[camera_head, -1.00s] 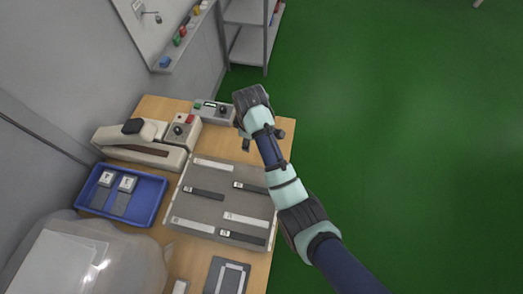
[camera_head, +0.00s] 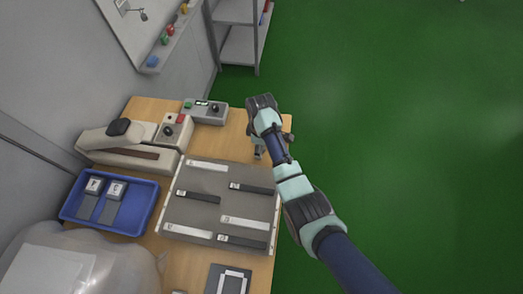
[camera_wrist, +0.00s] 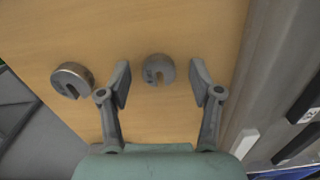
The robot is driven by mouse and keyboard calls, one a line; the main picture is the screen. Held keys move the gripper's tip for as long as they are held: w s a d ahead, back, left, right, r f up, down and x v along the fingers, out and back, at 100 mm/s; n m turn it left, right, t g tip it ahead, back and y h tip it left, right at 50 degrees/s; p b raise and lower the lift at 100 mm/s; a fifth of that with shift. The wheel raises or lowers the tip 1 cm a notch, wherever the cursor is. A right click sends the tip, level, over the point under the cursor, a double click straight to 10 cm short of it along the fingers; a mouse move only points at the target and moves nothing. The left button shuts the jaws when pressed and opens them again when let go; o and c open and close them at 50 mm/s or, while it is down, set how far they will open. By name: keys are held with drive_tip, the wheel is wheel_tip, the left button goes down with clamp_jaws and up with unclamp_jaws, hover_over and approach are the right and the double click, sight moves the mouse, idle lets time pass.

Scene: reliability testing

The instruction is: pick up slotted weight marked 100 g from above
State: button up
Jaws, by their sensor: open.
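In the wrist view, two grey slotted weights lie flat on the wooden table. The smaller slotted weight (camera_wrist: 158,67) lies between the two fingers of my gripper (camera_wrist: 161,80), in line with the gap. The larger slotted weight (camera_wrist: 72,76) lies to the left, outside the left finger. Marks on their faces are too small to read, so I cannot tell which is 100 g. My gripper is open and empty.
A grey board (camera_head: 210,212) with several dark and light strips lies close to my gripper. A control box (camera_head: 206,111), a beige bench device (camera_head: 130,150) and a blue tray (camera_head: 130,222) stand to the left. The table (camera_head: 240,122) ends at the right above green floor.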

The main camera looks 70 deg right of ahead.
clamp_jaws()
drive_tip(key=shift+r, duration=0.1)
drive_tip(key=shift+r, duration=0.1)
wheel_tip(320, 180, up, 20)
drive_tip(key=p, duration=1.1)
drive_tip(key=shift+p, duration=0.35)
